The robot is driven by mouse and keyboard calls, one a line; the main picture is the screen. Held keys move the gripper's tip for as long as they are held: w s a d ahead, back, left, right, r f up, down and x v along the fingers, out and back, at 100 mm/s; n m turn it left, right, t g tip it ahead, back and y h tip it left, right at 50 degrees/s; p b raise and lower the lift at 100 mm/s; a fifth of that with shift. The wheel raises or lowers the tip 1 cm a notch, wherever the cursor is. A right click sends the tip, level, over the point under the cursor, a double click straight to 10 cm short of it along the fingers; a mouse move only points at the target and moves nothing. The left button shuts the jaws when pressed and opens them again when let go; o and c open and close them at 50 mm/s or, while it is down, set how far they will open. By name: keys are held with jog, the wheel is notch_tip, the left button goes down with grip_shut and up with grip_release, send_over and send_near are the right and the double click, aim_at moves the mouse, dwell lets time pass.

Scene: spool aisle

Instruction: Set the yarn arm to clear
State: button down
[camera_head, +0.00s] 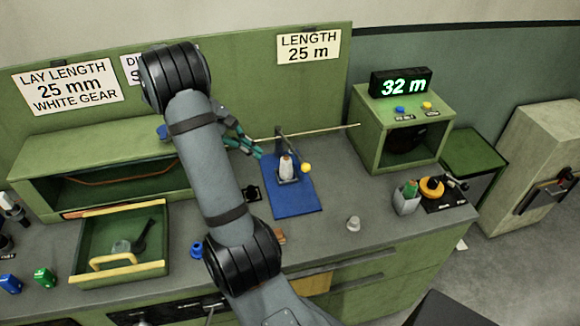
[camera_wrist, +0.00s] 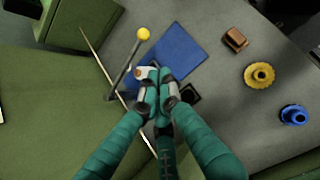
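The yarn arm appears to be a dark lever with a yellow ball (camera_head: 306,167) at its end, at the blue plate (camera_head: 296,201) on the bench. In the wrist view the yellow ball (camera_wrist: 143,34) tops the dark lever (camera_wrist: 122,70), left of the blue plate (camera_wrist: 180,55). A pale spool (camera_head: 286,167) stands upright on the plate. A thin pale rod (camera_head: 330,131) runs level behind it. My gripper (camera_head: 250,148) is left of the plate, apart from the ball. Its teal fingers (camera_wrist: 158,88) are drawn together, with nothing visible held; they partly hide the spool in the wrist view.
A green box with a lit "32 m" display (camera_head: 402,83) stands at the back right. An open drawer (camera_head: 122,250) is at the left. A grey cup (camera_head: 405,201) and a small pale knob (camera_head: 352,223) stand right. Bench between plate and knob is clear.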

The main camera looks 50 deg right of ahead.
jog(key=s+d+f+n+p, duration=0.1)
jog(key=s+d+f, duration=0.5)
jog(key=d+f, duration=0.2)
jog(key=shift+s+f, duration=0.25)
dwell(0.4)
